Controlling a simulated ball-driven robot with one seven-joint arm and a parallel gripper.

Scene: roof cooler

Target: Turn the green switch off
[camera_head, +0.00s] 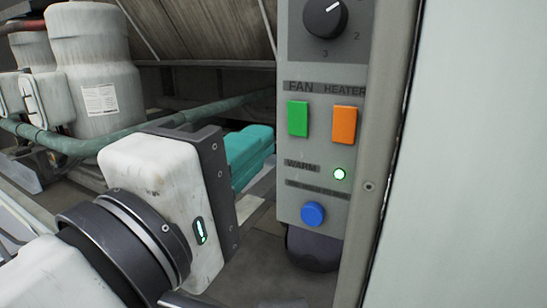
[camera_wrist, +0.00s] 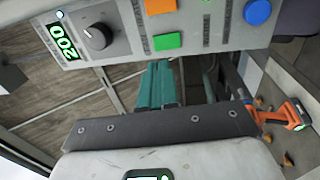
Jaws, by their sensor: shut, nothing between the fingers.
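The green switch (camera_head: 298,118) is a rectangular rocker under the label FAN on the grey control panel (camera_head: 289,190). It also shows in the wrist view (camera_wrist: 167,41), where the panel appears turned. I cannot tell which side of the switch is pressed in. My gripper (camera_head: 268,140) has teal fingers, closed together and empty, just left of the panel's edge in the head view. In the wrist view, the fingertips (camera_wrist: 163,66) are just below the green switch in the picture, apparently with a small gap.
An orange switch (camera_head: 344,124) under HEATER sits right of the green one. A black dial (camera_head: 325,17) is above; a lit green lamp (camera_head: 340,174) and blue button (camera_head: 313,214) are below. White tanks and a pipe stand left. An orange tool (camera_wrist: 283,115) lies at right.

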